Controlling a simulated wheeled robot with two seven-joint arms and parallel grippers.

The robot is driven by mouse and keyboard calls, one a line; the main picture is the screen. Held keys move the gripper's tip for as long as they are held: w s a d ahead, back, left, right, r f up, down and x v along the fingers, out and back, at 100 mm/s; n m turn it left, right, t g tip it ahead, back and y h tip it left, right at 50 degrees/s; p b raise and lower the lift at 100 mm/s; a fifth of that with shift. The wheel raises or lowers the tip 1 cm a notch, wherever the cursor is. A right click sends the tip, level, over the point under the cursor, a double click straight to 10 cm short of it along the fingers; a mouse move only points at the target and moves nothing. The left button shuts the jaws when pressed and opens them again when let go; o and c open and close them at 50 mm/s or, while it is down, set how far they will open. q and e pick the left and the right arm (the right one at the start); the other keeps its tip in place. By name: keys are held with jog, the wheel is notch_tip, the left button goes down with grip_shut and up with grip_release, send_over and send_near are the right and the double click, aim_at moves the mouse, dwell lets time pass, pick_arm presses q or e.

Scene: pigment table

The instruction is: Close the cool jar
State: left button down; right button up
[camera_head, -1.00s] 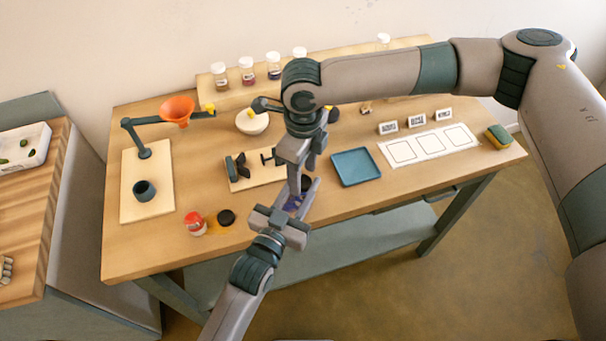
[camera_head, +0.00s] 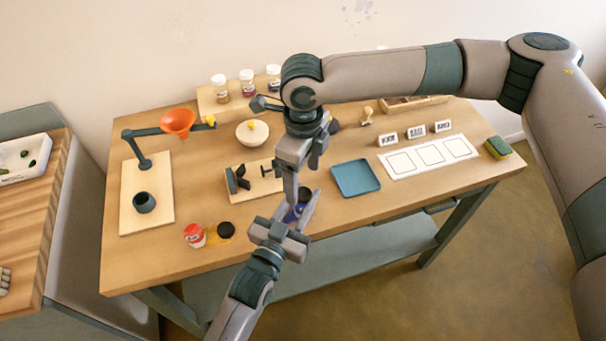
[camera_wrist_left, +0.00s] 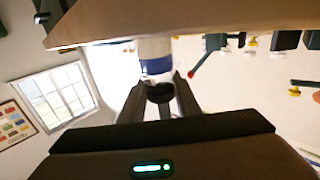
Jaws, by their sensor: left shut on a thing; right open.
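The cool jar, with blue contents (camera_head: 291,214), is by the table's front edge between my left gripper's fingers. My left gripper (camera_head: 296,212) is shut on it. In the left wrist view the jar shows as a pale body with a blue band (camera_wrist_left: 157,66) just beyond the fingers (camera_wrist_left: 160,95). A dark round lid (camera_head: 305,194) shows at the jar's far side. I cannot tell whether it is seated on the jar. My right gripper (camera_head: 291,198) points down directly over the jar and is open. Its fingertips hide part of the jar.
A red-topped jar (camera_head: 194,236) and a black lid (camera_head: 226,230) stand to the left beside an orange patch. A blue tray (camera_head: 356,178) lies to the right. A wooden stand with dark clamps (camera_head: 250,182) and a bowl (camera_head: 252,133) are behind. The table's front right is clear.

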pick_arm(q)
jog(key=shift+s+f, duration=0.1)
jog(key=shift+f, duration=0.35)
pick_arm(e)
notch_tip(320, 180, up, 12)
jog(key=shift+s, duration=0.1)
pick_arm(q)
jog(key=c, duration=1.3)
grip_release()
jog(key=shift+o, duration=0.2)
jog(key=shift+r, duration=0.15)
jog(key=shift+r, duration=0.1)
jog(key=b+v, duration=0.4)
jog(key=v, duration=1.3)
jog(key=shift+b, duration=0.3)
pick_arm(e)
jog(key=shift+f, duration=2.35)
pick_arm(q)
jog(key=shift+a, duration=0.15)
